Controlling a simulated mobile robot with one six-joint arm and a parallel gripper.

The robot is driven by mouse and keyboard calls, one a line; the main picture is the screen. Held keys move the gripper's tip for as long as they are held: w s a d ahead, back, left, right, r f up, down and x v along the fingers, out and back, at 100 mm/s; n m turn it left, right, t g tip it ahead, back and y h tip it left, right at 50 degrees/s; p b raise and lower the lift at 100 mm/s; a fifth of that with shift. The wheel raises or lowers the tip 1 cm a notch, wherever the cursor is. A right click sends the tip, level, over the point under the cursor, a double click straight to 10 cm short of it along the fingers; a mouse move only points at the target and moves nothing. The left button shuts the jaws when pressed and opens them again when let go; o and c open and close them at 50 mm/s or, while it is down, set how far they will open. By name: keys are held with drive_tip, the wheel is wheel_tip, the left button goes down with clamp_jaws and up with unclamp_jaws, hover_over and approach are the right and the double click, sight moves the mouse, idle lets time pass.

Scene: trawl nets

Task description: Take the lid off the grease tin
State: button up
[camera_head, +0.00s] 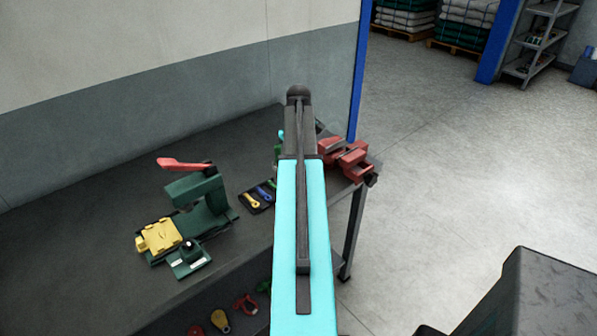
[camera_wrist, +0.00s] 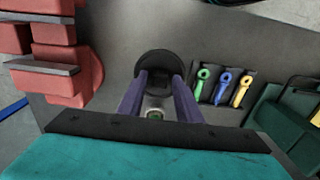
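I see no clear contact. A small pale round thing with a green centre (camera_wrist: 155,114) shows between the fingers near the gripper body; I cannot tell what it is. In the head view my turquoise arm hides the gripper and this part of the bench.
The red vise (camera_head: 345,157) stands at the bench's right end. A mat with several coloured tools (camera_wrist: 222,86) lies beside the fingers. A green press with a red lever (camera_head: 200,190) and a yellow block (camera_head: 160,236) stand to the left. The rear left of the bench (camera_head: 90,185) is clear.

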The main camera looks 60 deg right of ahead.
clamp_jaws()
drive_tip(key=shift+r, duration=0.1)
drive_tip(key=shift+r+b, duration=0.8)
drive_tip(key=shift+r, duration=0.7)
drive_tip(key=shift+s+a+r, duration=0.15)
drive_tip(key=shift+s, duration=0.05)
drive_tip(key=s+a+r+b, duration=0.1)
drive_tip(key=s+a+b, duration=0.3)
drive_tip(key=s, duration=0.9)
drive_tip(key=shift+s+a+r, duration=0.25)
drive_tip(key=shift+s+a, duration=0.1)
drive_tip(key=shift+a, duration=1.25)
